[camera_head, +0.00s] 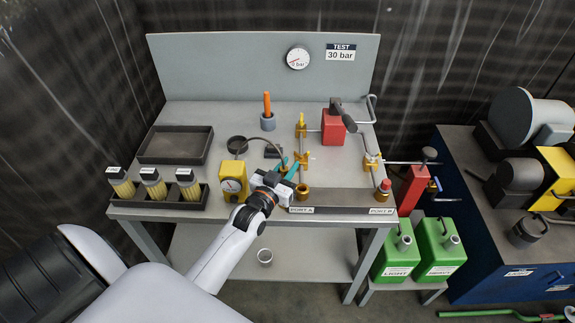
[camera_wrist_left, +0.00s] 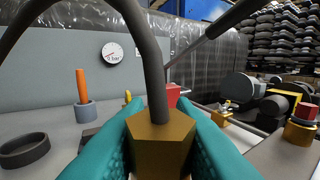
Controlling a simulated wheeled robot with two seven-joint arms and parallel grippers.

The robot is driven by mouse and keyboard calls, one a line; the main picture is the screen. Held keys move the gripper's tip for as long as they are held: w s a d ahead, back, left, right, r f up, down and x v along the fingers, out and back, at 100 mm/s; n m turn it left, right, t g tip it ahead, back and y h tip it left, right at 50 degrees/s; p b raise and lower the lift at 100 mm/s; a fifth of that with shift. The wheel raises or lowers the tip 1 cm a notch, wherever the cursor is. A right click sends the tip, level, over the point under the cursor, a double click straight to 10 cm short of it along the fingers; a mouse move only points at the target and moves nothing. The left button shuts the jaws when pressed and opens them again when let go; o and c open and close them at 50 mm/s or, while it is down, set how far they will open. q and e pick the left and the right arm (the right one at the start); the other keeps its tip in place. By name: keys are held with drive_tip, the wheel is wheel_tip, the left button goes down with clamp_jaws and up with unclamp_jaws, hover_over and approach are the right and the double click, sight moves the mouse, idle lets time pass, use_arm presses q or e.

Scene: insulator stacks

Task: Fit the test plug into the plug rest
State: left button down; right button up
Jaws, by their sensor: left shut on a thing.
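My left gripper (camera_head: 287,168), with teal fingers, is above the bench near the Port A fitting. In the left wrist view it is shut on a brass hexagonal plug (camera_wrist_left: 160,140), which I take as the test plug, with a dark hose rising from its top. The plug's lower end is hidden. The hose (camera_head: 258,137) arches to the yellow gauge box (camera_head: 233,179). A small dark block (camera_head: 272,151), possibly the plug rest, sits behind the gripper and shows partly behind a finger in the wrist view. My right gripper is out of view.
The brass Port A fitting (camera_head: 302,194) stands just right of the gripper. A red-topped fitting (camera_head: 384,186) stands at Port B. A grey cup (camera_head: 268,122) with an orange handle, a dark ring (camera_head: 237,146), an empty tray (camera_head: 176,146) and a red pump (camera_head: 333,127) stand around.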

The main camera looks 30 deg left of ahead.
use_arm(q)
drive_tip(key=shift+f+b, duration=0.4)
drive_tip(key=shift+f, duration=0.45)
drive_tip(key=shift+p, duration=0.55)
idle(1.0)
drive_tip(key=shift+f+b, duration=1.45)
drive_tip(key=shift+f, duration=0.6)
drive_tip(key=c, duration=1.3)
unclamp_jaws()
drive_tip(key=shift+o, duration=0.8)
drive_tip(key=shift+a, duration=0.15)
drive_tip(key=shift+s+f, duration=0.1)
